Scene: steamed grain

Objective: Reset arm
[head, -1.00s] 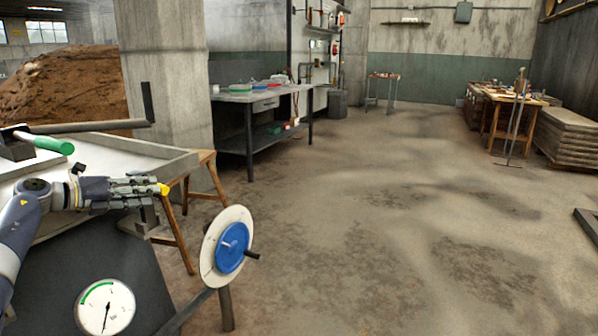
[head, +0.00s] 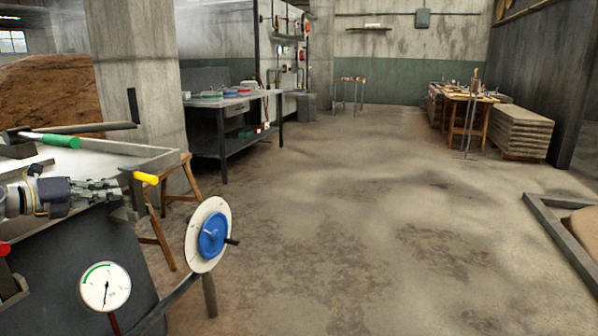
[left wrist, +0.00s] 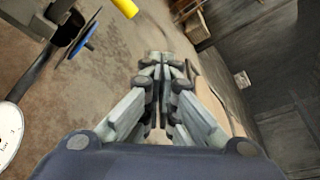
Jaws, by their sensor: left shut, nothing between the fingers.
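My left gripper (head: 102,190) is at the left of the head view, in front of the pale tray-topped machine (head: 103,152). It also shows in the left wrist view (left wrist: 160,62), with its fingers together and nothing between them. A yellow-ended handle (head: 146,178) is just right of the fingertips in the head view; it also shows at the top of the left wrist view (left wrist: 126,7), apart from the fingers. My right gripper is not in view.
A white disc with a blue hub (head: 212,236) and a dial gauge (head: 105,286) are on the machine's front. A lever with a green grip (head: 60,141) lies over the tray. A workbench (head: 225,118) stands behind. A low frame (head: 562,240) is at right. The middle floor is clear.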

